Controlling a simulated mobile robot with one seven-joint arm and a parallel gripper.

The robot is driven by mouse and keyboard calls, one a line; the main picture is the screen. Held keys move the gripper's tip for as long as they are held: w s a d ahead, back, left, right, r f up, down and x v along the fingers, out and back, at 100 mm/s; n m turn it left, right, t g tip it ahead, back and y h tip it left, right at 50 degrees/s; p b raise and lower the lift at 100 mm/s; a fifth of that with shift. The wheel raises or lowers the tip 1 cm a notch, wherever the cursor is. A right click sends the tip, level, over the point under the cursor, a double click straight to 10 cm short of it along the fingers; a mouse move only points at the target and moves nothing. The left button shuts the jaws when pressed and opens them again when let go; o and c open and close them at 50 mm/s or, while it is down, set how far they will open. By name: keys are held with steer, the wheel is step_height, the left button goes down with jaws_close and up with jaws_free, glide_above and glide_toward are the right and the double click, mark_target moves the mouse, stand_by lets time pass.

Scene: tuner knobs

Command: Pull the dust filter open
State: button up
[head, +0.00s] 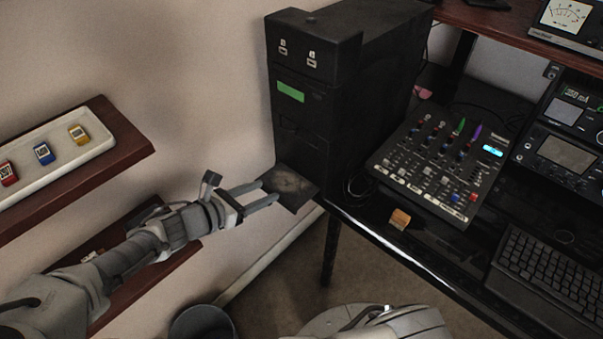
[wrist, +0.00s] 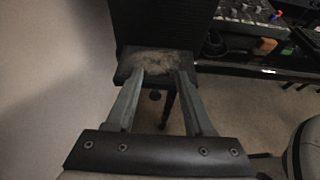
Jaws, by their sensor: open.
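The dust filter (head: 290,184) is a flat dark panel with a grey-brown dusty face, at the bottom front of the black computer tower (head: 345,85). It sticks out from the tower toward my gripper (head: 269,191). In the wrist view the dusty panel (wrist: 160,60) lies just beyond my fingertips (wrist: 161,73), under the tower front (wrist: 165,22). My gripper is open and empty, with its two fingers apart at the panel's near edge. I cannot tell whether the fingertips touch the panel.
The tower stands on a black desk (head: 400,250) with a mixer (head: 440,165), a small tan block (head: 400,219) and a keyboard (head: 548,268). A wall shelf (head: 130,156) with a white tray is at left. A dark bin (head: 203,322) is below. Space before the panel is free.

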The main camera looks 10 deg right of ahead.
steer(key=s+d+r+p, duration=0.2)
steer(key=d+r, duration=0.4)
steer(key=d, duration=0.4)
steer(key=shift+s+d+r, duration=0.15)
steer(key=shift+s+d, duration=0.1)
steer(key=shift+d, duration=0.15)
